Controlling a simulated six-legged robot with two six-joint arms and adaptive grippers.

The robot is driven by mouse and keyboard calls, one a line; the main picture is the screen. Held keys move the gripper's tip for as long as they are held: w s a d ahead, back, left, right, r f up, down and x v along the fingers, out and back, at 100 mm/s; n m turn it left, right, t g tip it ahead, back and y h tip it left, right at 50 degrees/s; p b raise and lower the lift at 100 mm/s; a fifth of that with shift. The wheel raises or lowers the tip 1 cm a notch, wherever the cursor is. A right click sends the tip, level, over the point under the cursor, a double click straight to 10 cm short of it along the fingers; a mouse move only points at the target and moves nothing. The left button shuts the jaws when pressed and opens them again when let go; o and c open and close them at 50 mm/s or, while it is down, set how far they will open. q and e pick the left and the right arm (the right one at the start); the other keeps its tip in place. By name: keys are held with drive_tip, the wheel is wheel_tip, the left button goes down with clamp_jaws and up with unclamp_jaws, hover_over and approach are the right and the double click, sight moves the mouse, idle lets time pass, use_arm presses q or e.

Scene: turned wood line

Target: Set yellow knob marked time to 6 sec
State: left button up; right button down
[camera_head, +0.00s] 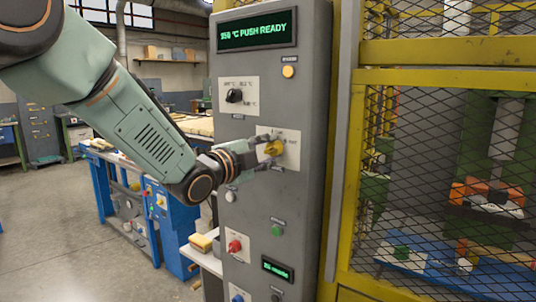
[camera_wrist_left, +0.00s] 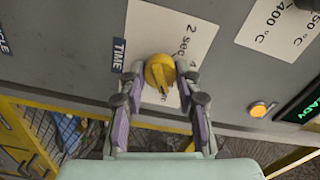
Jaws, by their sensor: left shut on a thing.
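The yellow knob (camera_head: 274,147) sits on a pale plate on the grey control panel (camera_head: 300,205). In the left wrist view the knob (camera_wrist_left: 160,72) shows beside a blue label reading TIME (camera_wrist_left: 119,54). The plate bears the mark 2 sec (camera_wrist_left: 182,42); the other marks are partly hidden. My left gripper (camera_head: 268,150) is at the knob. In the left wrist view its two fingers (camera_wrist_left: 160,82) stand on either side of the knob, shut on it. The knob's exact setting is hard to read. My right gripper is not in view.
A black knob (camera_head: 234,96) with temperature marks is above, under a display (camera_head: 257,30) reading 350 °C PUSH READY. A red knob (camera_head: 234,246) and a green button (camera_head: 277,231) are below. A yellow mesh guard (camera_head: 440,78) stands at right.

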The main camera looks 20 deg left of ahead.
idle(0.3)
use_arm(q)
drive_tip(key=o, duration=1.2)
drive_tip(key=shift+c, duration=0.2)
drive_tip(key=v, duration=1.2)
